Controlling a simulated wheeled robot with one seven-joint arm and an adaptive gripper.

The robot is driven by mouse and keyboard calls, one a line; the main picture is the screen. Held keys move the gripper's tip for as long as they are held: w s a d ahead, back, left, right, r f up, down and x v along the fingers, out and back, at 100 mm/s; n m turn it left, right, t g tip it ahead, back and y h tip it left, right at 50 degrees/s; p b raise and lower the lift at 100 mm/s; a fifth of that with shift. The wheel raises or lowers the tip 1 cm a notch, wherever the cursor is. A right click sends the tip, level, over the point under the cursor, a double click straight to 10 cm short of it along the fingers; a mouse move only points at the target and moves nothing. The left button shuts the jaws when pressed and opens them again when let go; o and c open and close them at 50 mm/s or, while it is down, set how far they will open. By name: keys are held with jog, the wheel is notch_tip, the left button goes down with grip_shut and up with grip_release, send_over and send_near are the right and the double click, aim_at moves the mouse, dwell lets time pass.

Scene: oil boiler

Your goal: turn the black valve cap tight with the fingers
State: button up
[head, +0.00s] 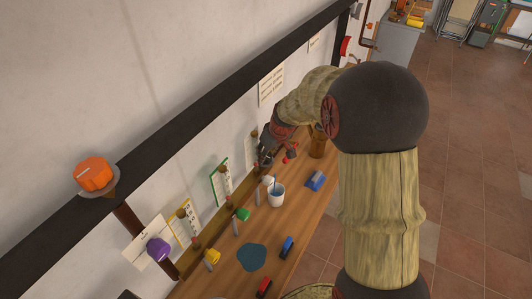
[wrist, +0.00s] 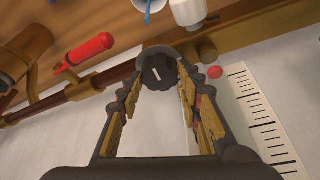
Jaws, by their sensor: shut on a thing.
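The black valve cap (wrist: 158,73), with a white line on its face, sits between the fingers of my gripper (wrist: 160,66) in the wrist view. The fingers are closed in on it from both sides, and the cap's face is visible. The cap is beside a brown pipe along the wall. In the head view my gripper (head: 266,157) is by the wall at the far part of the bench. The cap cannot be made out there because the gripper covers it.
A red-handled tool (wrist: 88,49) lies near my fingers.

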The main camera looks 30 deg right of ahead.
jog(key=shift+m, duration=0.4)
jog(key=o, duration=0.9)
jog(key=shift+r, duration=0.1)
jog(key=v, duration=1.1)
jog(key=shift+s+a+r, duration=0.1)
jog(key=shift+s+r, duration=0.1)
jog(key=shift+r, duration=0.15)
